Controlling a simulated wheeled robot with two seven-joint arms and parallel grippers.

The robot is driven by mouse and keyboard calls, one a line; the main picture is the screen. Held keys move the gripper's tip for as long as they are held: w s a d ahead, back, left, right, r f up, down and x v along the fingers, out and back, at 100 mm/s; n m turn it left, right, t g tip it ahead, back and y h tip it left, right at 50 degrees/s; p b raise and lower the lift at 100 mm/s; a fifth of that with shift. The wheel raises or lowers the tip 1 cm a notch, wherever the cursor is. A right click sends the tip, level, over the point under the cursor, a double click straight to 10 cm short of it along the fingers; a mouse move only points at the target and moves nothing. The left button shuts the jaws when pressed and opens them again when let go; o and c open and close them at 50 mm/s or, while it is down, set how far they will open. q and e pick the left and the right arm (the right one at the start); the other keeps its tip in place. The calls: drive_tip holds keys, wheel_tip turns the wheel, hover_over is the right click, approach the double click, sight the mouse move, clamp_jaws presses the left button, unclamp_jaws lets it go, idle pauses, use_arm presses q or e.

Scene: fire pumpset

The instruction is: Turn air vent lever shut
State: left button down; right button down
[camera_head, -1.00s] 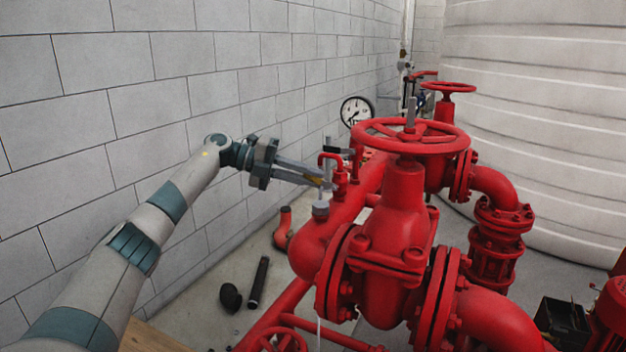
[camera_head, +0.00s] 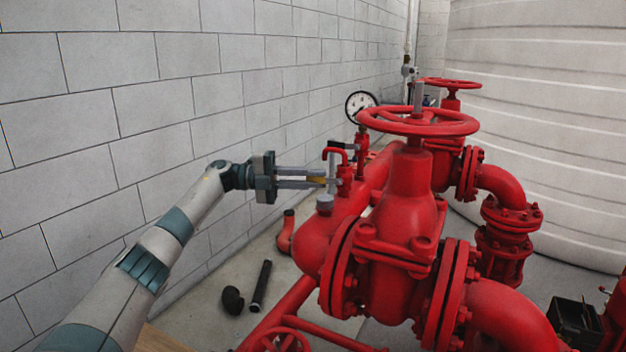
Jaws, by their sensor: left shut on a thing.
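The air vent (camera_head: 343,170) is a small red fitting with a curved spout on top of the big red pipe, left of the large red handwheel. A small yellowish lever (camera_head: 318,180) shows at its left side. My left gripper (camera_head: 320,181) reaches in from the left, its two grey fingers level and shut on the yellowish lever, which is partly hidden between them. A grey upright piece (camera_head: 331,166) stands right by the fingertips. My right gripper is not in view.
A large red handwheel valve (camera_head: 417,121) stands close to the right of the vent. A pressure gauge (camera_head: 360,104) is behind it. A block wall (camera_head: 170,110) runs along the left. Black pipe pieces (camera_head: 260,285) lie on the floor below.

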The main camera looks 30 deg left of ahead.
use_arm(q)
drive_tip(key=c, duration=1.7)
unclamp_jaws()
drive_tip(key=shift+a, duration=0.1)
